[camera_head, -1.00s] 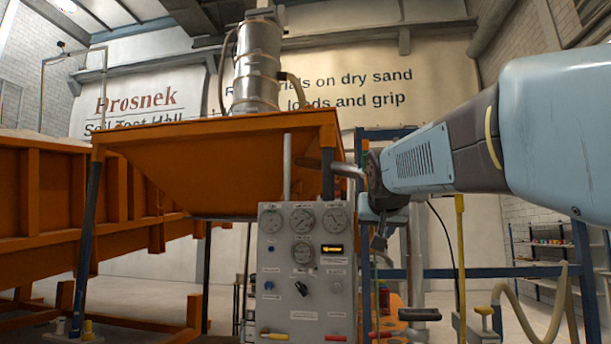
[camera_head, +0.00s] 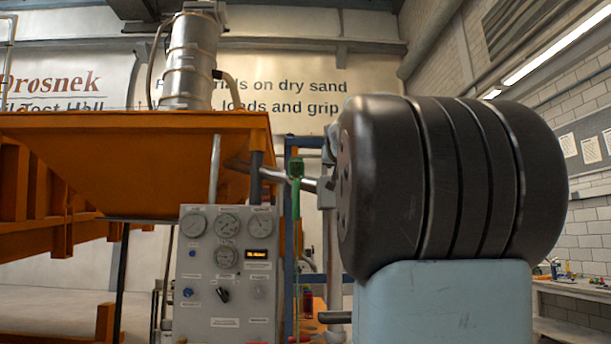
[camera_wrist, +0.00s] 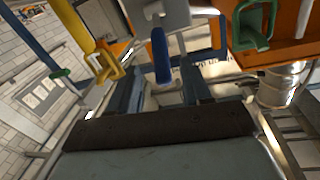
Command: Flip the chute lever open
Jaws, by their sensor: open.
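My gripper (camera_wrist: 163,88) shows in the wrist view with its two dark fingers apart and nothing between their tips. A blue upright handle (camera_wrist: 161,55) hangs just beyond the fingertips, near the middle of the gap; I cannot tell the distance. A green loop handle (camera_wrist: 252,25) is at the upper right, beside orange metal. A yellow loop handle (camera_wrist: 102,62) is at the upper left. No label shows which one is the chute lever. In the head view, a metal bar (camera_head: 272,175) with a green piece (camera_head: 296,168) sticks out beside the orange hopper (camera_head: 130,150). My dark arm joint hides most of the gripper there.
A grey gauge panel (camera_head: 226,275) stands below the hopper. A blue frame post (camera_head: 291,235) rises right of it. A metal drum (camera_head: 190,65) sits above the hopper. A workbench (camera_head: 580,290) is at the far right by the brick wall.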

